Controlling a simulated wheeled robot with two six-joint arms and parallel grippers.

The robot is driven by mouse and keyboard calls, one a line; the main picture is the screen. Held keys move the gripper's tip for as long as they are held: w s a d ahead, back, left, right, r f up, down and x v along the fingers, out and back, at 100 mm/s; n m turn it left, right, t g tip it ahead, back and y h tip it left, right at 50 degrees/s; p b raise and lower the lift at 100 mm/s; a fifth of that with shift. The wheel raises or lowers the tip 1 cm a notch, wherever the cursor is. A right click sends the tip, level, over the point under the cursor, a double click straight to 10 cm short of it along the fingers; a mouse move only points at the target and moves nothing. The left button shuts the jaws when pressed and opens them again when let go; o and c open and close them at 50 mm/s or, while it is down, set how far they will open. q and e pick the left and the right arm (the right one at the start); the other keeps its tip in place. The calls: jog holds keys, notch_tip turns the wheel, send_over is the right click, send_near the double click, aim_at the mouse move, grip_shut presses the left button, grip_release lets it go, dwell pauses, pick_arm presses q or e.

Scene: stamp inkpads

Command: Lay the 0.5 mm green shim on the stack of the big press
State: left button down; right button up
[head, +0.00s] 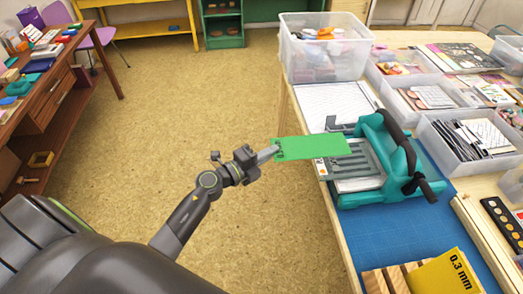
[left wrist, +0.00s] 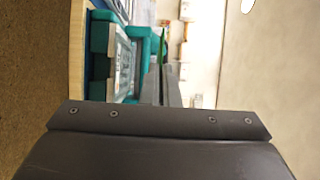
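My left gripper (head: 272,152) is shut on one end of the green shim (head: 315,146), a thin flat plate with partly hidden dark print near the gripper. The shim's far end reaches over the near left part of the big press (head: 402,155), a teal frame with a dark bar handle. The shim appears above the press, and I cannot tell whether it touches anything. The stack (head: 358,184) is a light flat layer on the press bed. In the left wrist view the fingers (left wrist: 168,85) are close together, and the press (left wrist: 101,66) is at left. My right gripper is out of view.
A yellow 0.3 mm shim (head: 445,273) stands in a wooden rack (head: 385,282) at the table's front. Clear bins (head: 325,48) of supplies stand behind and right of the press. A blue mat (head: 372,238) in front is clear. Open floor lies left.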

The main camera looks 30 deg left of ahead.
aim_at(296, 150)
pick_arm(q)
jog(key=w+d, duration=0.1)
jog(key=d, duration=0.1)
jog(key=w+d+p, duration=0.1)
jog(key=d, duration=0.1)
jog(key=w+d, duration=0.2)
jog(key=shift+f, duration=0.1)
jog(key=shift+w+d+f, duration=0.1)
jog(key=shift+d+f, duration=0.1)
jog(key=shift+f, duration=0.05)
jog(key=shift+a+f+b, duration=0.1)
jog(key=shift+f+b, duration=0.3)
jog(key=shift+f, duration=0.15)
jog(key=shift+f, duration=0.1)
jog(key=shift+f, duration=0.15)
